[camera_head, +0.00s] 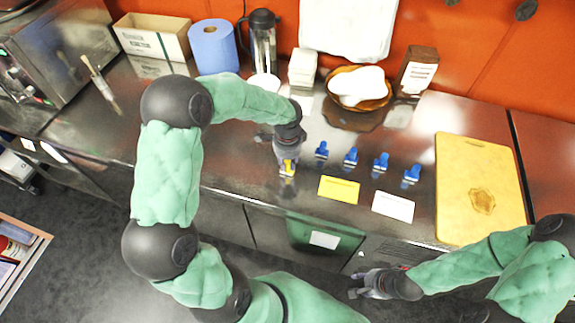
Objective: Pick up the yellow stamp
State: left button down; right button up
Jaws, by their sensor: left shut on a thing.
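The yellow stamp (288,167) is at the left end of a row of stamps on the dark counter, near its front edge. My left gripper (287,161) points down and is shut on the yellow stamp, with its fingers hiding part of it. I cannot tell whether the stamp touches the counter. My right gripper (360,285) is low in front of the counter, away from the stamps. Its fingers are too small to tell whether they are open.
Several blue stamps (351,157) stand to the right. A yellow card (339,189) and a white card (393,206) lie in front of them. A cutting board (475,190) lies further right.

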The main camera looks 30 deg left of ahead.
aim_at(288, 163)
pick_arm(q)
jog(key=shift+r, duration=0.15)
jog(key=shift+r, duration=0.25)
jog(key=r, duration=0.1)
jog(key=r+p, duration=0.1)
jog(key=r, duration=0.1)
jog(key=shift+s+d+r, duration=0.2)
jog(key=shift+d, duration=0.05)
jog(key=s+d+r+p, duration=0.2)
jog(key=s+d+r, duration=0.6)
jog(key=s+d, duration=0.1)
jog(key=shift+s+r+p, duration=0.35)
jog(key=shift+s+r, duration=0.05)
jog(key=shift+d, duration=0.1)
